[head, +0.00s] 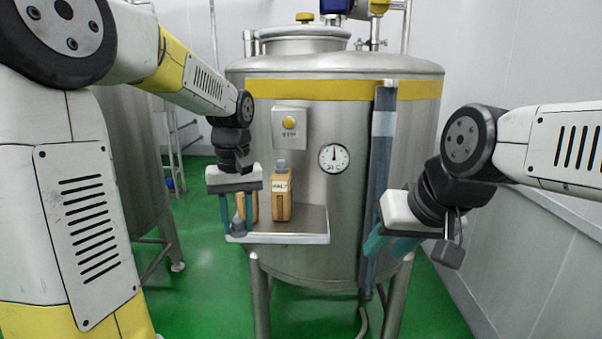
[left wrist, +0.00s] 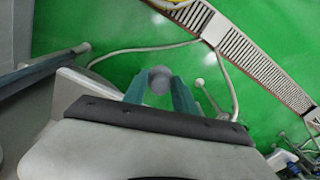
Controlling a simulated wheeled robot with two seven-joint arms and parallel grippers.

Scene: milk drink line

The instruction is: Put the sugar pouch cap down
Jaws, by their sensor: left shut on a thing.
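My left gripper (head: 239,222) is shut on a small grey cap (head: 238,226), held between its teal fingertips at the left front of the steel shelf (head: 312,238). The cap shows as a grey round shape in the left wrist view (left wrist: 158,80). I cannot tell whether the cap touches the shelf. A tan pouch (head: 283,201) with a white label and a grey top stands upright on the shelf, right of the gripper. A second tan pouch (head: 250,206) stands behind the gripper, its top hidden. My right gripper (head: 388,246) is empty, its teal fingers apart, right of the shelf.
The shelf is fixed to the front of a large steel tank (head: 420,130) with a yellow band, a button box (head: 290,127) and a dial (head: 334,158). A blue-grey vertical column (head: 379,180) stands right of the shelf. The shelf's right part is clear.

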